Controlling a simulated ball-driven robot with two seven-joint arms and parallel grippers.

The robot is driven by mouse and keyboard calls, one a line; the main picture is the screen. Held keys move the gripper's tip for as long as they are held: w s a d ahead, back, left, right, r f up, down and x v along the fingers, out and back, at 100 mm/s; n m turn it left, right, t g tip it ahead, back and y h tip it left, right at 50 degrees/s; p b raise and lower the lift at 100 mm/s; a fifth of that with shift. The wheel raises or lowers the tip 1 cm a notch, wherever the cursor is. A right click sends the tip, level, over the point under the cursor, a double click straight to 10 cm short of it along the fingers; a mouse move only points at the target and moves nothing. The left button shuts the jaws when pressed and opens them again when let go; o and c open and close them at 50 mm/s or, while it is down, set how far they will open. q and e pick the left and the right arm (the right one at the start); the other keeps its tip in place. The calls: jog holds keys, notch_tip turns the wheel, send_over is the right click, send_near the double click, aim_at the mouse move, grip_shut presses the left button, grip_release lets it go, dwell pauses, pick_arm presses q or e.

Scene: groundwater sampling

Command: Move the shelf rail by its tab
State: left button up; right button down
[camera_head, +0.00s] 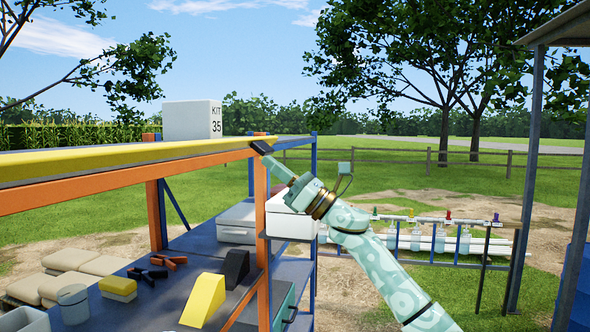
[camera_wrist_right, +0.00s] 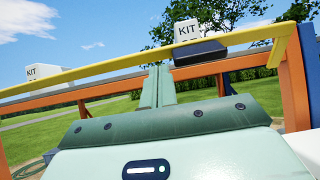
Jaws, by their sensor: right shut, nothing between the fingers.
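The yellow shelf rail (camera_head: 130,160) runs along the front edge of the top shelf, and it also crosses the wrist view (camera_wrist_right: 95,73). Its black tab (camera_head: 261,147) is near the rail's right end in the head view, and the tab shows in the wrist view (camera_wrist_right: 200,53). My right gripper (camera_head: 270,161) is shut and empty, its fingertips close to the tab from below. In the wrist view the shut fingers (camera_wrist_right: 158,72) reach up to the rail just left of the tab. I cannot tell whether they touch. My left gripper is out of view.
A white KIT 35 box (camera_head: 192,120) stands on the top shelf behind the rail. Orange posts (camera_head: 263,235) hold up the rack. The lower shelf carries a black wedge (camera_head: 235,265), a yellow wedge (camera_head: 203,300) and white boxes (camera_head: 237,225).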

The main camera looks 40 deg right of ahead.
aim_at(246, 144)
jog(key=p+x, duration=0.2)
jog(key=x, duration=0.2)
jog(key=shift+s+r, duration=0.1)
jog(key=shift+r, duration=0.05)
jog(key=shift+w+a, duration=0.25)
jog(key=shift+w, duration=0.1)
